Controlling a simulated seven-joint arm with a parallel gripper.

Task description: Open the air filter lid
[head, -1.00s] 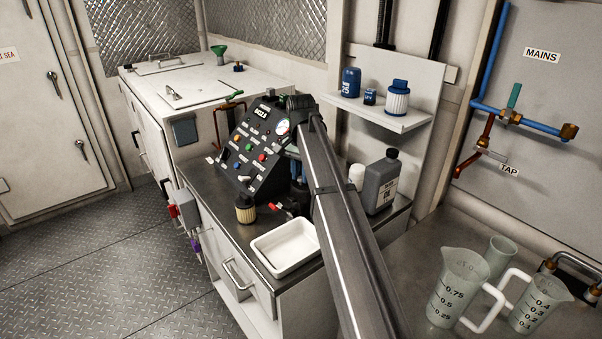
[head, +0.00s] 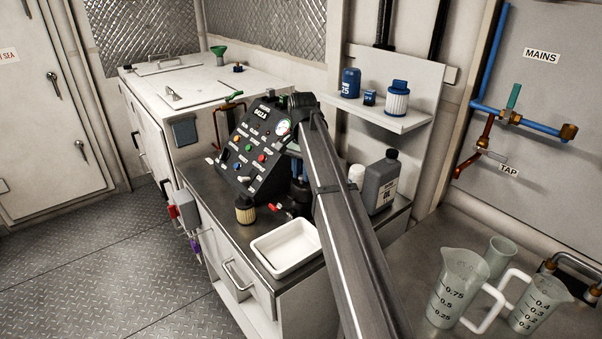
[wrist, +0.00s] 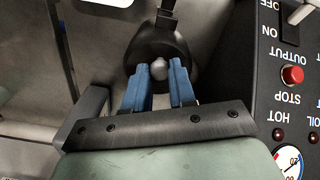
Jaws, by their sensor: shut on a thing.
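In the wrist view, a dark round lid (wrist: 135,52) with a pale grey knob (wrist: 159,69) lies under my gripper (wrist: 161,78). The two blue fingers of my gripper stand one on each side of the knob and are shut on it. A dark strap or lever runs up from the lid's far side. Whether the lid is lifted off its housing cannot be told. In the head view, my blue gripper fingers (head: 301,168) show partly beside the control panel, above a dark housing (head: 300,193); my arm hides most of this.
The black control panel (head: 255,150) with buttons and a gauge stands close to my gripper. A yellow-ribbed filter (head: 245,212), a white tray (head: 285,248) and a grey oil bottle (head: 383,182) stand on the bench. A shelf (head: 375,113) with blue-capped items is behind.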

